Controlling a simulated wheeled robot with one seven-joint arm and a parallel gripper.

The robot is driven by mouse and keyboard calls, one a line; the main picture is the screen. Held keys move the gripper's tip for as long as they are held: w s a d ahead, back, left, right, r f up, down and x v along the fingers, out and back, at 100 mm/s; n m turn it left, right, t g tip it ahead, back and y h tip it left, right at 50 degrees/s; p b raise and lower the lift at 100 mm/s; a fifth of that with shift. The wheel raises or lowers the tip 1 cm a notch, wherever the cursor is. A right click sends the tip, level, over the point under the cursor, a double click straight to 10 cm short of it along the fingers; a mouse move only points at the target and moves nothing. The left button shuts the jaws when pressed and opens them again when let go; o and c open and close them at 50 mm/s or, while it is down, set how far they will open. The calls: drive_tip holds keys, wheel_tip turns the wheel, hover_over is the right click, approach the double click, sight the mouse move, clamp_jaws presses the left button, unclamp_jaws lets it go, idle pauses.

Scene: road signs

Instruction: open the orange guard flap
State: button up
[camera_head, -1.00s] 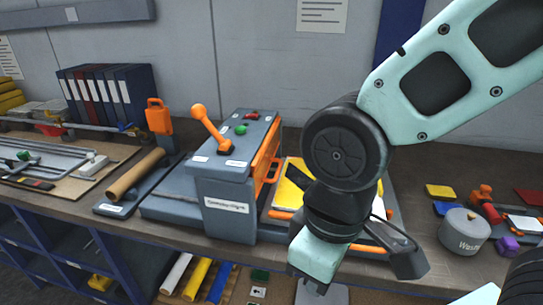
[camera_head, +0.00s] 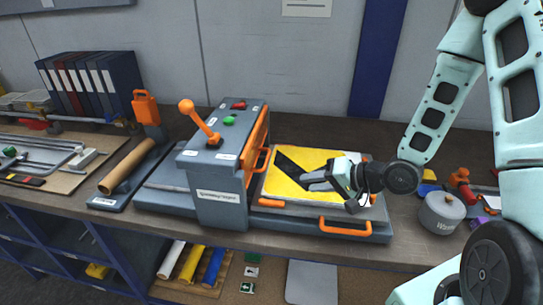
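The orange guard flap (camera_head: 256,140) stands on the right side of the grey press (camera_head: 221,188) and looks upright. An orange handle (camera_head: 265,160) sticks out from it to the right.
An orange lever (camera_head: 199,124) rises from the press top beside green and red buttons. A sliding tray with an orange front handle (camera_head: 345,228) lies under the yellow plate.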

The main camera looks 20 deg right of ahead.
drive_tip(key=d+r+m+t, duration=0.1)
drive_tip(key=d+m+t+y, duration=0.1)
drive_tip(key=d+r+m+t, duration=0.1)
drive_tip(key=m, duration=0.1)
drive_tip(key=shift+s+d+r+t+y, duration=0.25)
drive_tip(key=shift+s+r+t+y, duration=0.05)
drive_tip(key=shift+s+r+y, duration=0.1)
drive_tip(key=shift+w+a+f+b, duration=0.5)
drive_tip(key=shift+w+b, duration=0.25)
drive_tip(key=shift+b, duration=0.4)
drive_tip(key=b+x, duration=0.3)
drive_tip(key=b, duration=0.1)
drive_tip(key=shift+w, duration=0.1)
drive_tip(key=x, duration=1.2)
drive_tip(key=shift+w+a+r+p, duration=0.2)
drive_tip(key=shift+r+p, duration=0.05)
drive_tip(key=shift+p, duration=0.05)
clamp_jaws()
